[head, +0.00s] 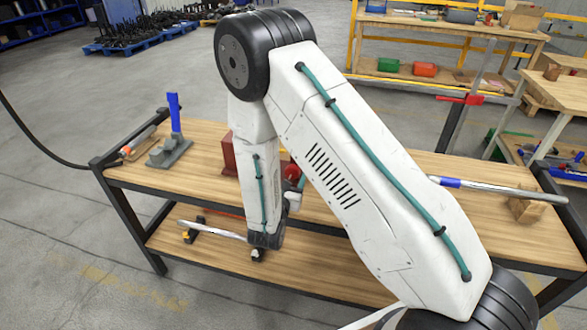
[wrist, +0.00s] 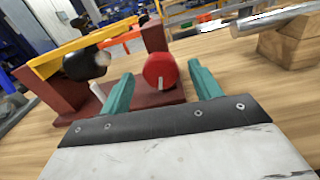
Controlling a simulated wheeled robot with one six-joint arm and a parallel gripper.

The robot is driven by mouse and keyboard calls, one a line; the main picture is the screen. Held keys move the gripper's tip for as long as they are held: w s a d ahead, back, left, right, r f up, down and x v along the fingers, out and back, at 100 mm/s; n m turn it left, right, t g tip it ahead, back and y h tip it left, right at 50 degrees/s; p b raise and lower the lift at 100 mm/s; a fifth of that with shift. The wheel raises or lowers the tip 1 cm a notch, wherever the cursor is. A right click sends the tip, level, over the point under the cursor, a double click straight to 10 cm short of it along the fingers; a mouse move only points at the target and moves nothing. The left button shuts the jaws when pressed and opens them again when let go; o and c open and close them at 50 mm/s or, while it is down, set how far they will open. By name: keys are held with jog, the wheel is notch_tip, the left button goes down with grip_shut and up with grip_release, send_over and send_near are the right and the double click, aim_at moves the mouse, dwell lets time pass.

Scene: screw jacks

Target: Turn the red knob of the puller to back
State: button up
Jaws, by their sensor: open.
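The puller (wrist: 155,97) is a dark red frame with a base and uprights, standing on the wooden bench top. Its round red knob (wrist: 160,70) faces the wrist camera, with a pale mark at its lower edge. My gripper (wrist: 160,72) is open, with one teal finger on each side of the knob. I cannot tell whether either finger touches it. In the head view my arm hides most of the puller; a red block of it (head: 229,156) shows left of the arm and part of the red knob (head: 291,172) shows beside it.
A yellow bar (wrist: 75,52) and a black cylinder (wrist: 86,65) are left of the knob. At right, a metal rod (wrist: 272,19) rests on a wooden block (wrist: 292,42). A blue-handled tool (head: 174,135) stands at the left of the bench (head: 200,185); bare bench lies between.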

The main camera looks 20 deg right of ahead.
aim_at(291, 173)
jog(key=x, duration=0.5)
jog(key=shift+c, duration=0.3)
jog(key=c, duration=0.9)
jog(key=shift+n, duration=1.6)
jog(key=o, duration=1)
jog(key=shift+c, duration=0.2)
jog(key=shift+s+a, duration=0.1)
